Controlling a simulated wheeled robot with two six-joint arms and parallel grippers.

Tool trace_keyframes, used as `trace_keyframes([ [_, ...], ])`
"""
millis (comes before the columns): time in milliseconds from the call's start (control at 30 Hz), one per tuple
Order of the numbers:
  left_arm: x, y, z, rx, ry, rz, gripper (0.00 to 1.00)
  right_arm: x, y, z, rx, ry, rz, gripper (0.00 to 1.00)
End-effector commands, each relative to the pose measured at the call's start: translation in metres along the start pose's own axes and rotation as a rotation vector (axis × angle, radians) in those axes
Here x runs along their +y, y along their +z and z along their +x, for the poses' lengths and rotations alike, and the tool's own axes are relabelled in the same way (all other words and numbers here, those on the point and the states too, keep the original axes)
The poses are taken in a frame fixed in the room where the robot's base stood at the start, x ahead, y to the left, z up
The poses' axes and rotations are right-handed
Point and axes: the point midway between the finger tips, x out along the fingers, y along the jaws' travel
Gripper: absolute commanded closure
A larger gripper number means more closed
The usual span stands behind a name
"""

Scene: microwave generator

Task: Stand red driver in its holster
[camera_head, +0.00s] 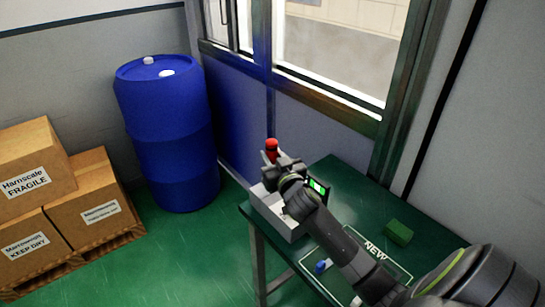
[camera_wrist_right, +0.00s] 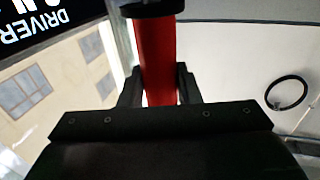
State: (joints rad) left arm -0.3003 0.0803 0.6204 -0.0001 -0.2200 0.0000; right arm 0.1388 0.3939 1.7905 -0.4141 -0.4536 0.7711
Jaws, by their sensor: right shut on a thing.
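The red driver (camera_head: 272,148) stands up from the jaws of my right gripper (camera_head: 283,167) in the head view, above the back left of the table. In the right wrist view the red handle (camera_wrist_right: 155,55) is between the two dark fingers of my right gripper (camera_wrist_right: 157,87), which is shut on it. A black part caps the handle at the top of that view. The driver's lower end is hidden. A thin black ring (camera_wrist_right: 287,92) shows to the right of the handle; I cannot tell whether it is the holster. My left gripper is not in view.
A pale open box (camera_head: 273,213) is at the green table's left edge, below my right gripper. A green block (camera_head: 399,233) and a small blue thing (camera_head: 321,266) lie on the table. A dark sign (camera_wrist_right: 45,25) reads "DRIVER" upside down. A blue barrel (camera_head: 168,130) stands left.

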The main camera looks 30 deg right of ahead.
Motion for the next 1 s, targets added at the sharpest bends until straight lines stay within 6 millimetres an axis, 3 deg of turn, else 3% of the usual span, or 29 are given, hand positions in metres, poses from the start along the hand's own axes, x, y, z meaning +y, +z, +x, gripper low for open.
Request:
trace_keyframes([
  [500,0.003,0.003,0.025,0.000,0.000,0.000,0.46,-0.001,0.026,0.000,0.003,-0.001,0.000,0.97],
  [1000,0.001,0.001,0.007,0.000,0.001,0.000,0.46,-0.001,0.005,0.000,0.004,-0.002,0.000,0.97],
])
